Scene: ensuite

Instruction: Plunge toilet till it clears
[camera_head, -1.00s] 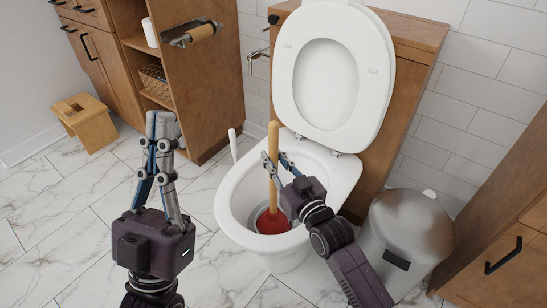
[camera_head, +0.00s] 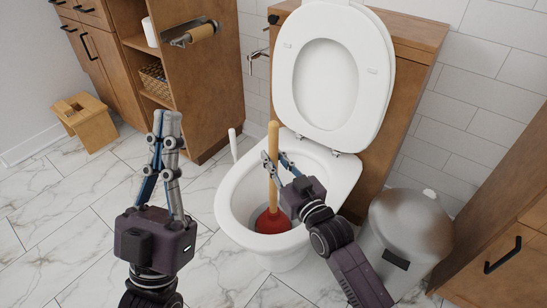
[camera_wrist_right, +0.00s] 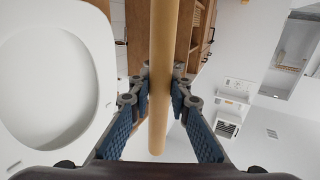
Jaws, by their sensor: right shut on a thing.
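The plunger has a wooden handle (camera_head: 273,150) and a red cup (camera_head: 271,222). It stands nearly upright in the bowl of the white toilet (camera_head: 232,205), whose lid and seat (camera_head: 333,75) are raised. My right gripper (camera_head: 276,160) is shut on the handle above the cup. The handle also shows between its blue-padded fingers in the right wrist view (camera_wrist_right: 163,60). My left gripper (camera_head: 166,116) is held up left of the toilet, empty, its fingertips close together. The bottom of the cup and the water level cannot be made out.
A metal trash bin (camera_head: 408,230) stands right of the toilet, with a wooden cabinet (camera_head: 510,235) beyond it. A shelf unit with a paper roll holder (camera_head: 200,33) stands behind left. A small wooden stool (camera_head: 85,122) is far left.

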